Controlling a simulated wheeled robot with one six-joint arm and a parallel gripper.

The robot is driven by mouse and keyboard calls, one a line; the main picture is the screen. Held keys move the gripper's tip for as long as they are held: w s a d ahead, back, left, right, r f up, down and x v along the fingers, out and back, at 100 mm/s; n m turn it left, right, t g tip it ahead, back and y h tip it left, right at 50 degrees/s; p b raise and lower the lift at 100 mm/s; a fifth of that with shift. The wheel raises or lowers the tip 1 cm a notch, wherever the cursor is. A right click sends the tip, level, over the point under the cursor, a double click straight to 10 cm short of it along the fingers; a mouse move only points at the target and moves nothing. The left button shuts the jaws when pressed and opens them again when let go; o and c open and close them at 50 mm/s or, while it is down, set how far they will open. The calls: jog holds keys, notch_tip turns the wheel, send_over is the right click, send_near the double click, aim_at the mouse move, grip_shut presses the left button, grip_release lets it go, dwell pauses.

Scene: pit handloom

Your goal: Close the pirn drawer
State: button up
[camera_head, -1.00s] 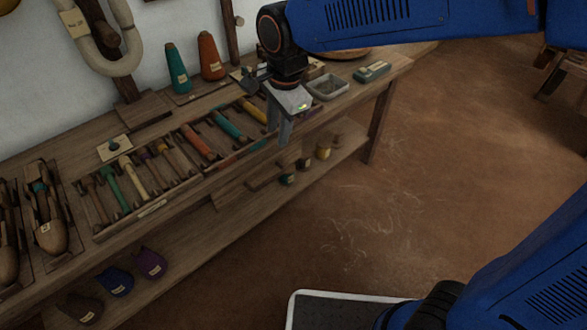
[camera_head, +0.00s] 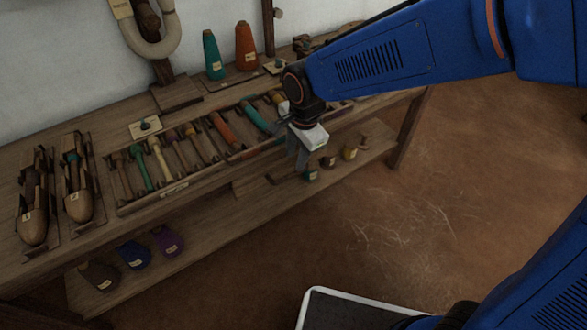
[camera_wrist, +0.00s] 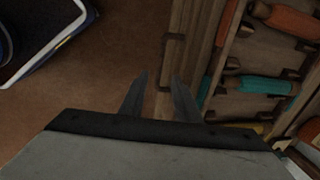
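The pirn drawer (camera_head: 234,157) appears to be the right-hand, pirn-filled section at the bench front; how far out it stands is hard to tell. It holds an orange pirn (camera_head: 222,129) and a teal pirn (camera_head: 256,121), among others. In the wrist view, a narrow wooden bar on two brackets, seemingly its handle (camera_wrist: 166,62), runs along the front beside my fingers. My gripper (camera_head: 302,160) hangs at the front edge of the bench, fingers down. In the wrist view its two fingers (camera_wrist: 158,76) are apart, with nothing clearly held between them.
A left-hand rack (camera_head: 173,190) of pirns lies beside the drawer, and two shuttles (camera_head: 77,190) lie further left. Teal (camera_head: 212,56) and orange (camera_head: 246,47) cones stand behind. Small jars (camera_head: 328,161) sit on the lower shelf. Floor (camera_head: 410,200) before the bench is clear.

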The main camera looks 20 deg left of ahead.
aim_at(292, 174)
jog(key=f, duration=0.4)
jog(key=a+f, duration=0.1)
jog(key=f, duration=0.2)
jog(key=shift+w, duration=0.4)
grip_shut()
